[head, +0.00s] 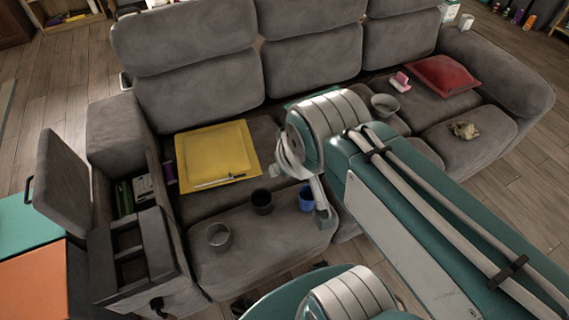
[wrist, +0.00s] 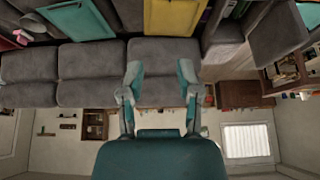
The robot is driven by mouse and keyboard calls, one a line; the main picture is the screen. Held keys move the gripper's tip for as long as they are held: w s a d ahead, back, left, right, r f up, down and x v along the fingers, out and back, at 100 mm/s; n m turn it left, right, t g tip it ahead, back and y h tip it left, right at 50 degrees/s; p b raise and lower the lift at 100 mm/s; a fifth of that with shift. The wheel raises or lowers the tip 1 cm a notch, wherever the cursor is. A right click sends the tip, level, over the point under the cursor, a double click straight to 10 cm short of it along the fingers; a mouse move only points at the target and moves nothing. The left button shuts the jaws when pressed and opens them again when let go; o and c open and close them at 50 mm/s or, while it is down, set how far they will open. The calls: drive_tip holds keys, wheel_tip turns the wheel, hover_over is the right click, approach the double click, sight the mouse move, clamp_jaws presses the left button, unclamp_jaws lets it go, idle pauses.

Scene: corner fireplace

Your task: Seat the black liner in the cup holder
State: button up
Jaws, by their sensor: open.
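A small black cup-shaped piece (head: 262,202), which looks like the liner, stands on the near left sofa seat, between a grey cup (head: 218,237) and a blue cup (head: 306,197). A dark console frame (head: 128,252) with several openings, apparently the cup holder, is at the left end of the sofa. I cannot tell which opening takes the liner. My gripper (wrist: 160,70) is open and empty in the wrist view, with the grey sofa beyond its fingers. In the head view it is above the sofa, right of the black piece, partly hidden by my arm. The liner is not identifiable in the wrist view.
An upright padded lid (head: 62,190) and an open storage bin (head: 137,190) are beside the console. A bowl (head: 385,105) and red cushion (head: 443,76) lie further right.

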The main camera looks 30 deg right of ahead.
drive_tip(key=w+f+g, duration=0.2)
drive_tip(key=w+f, duration=0.2)
drive_tip(key=w, duration=0.9)
drive_tip(key=g, duration=0.4)
hover_over(261, 203)
drive_tip(key=s+a, duration=0.2)
drive_tip(key=a, duration=0.2)
drive_tip(key=f, duration=5.1)
drive_tip(key=shift+w+f, duration=0.2)
drive_tip(key=shift+f, duration=0.2)
drive_tip(key=shift+c, duration=0.3)
clamp_jaws()
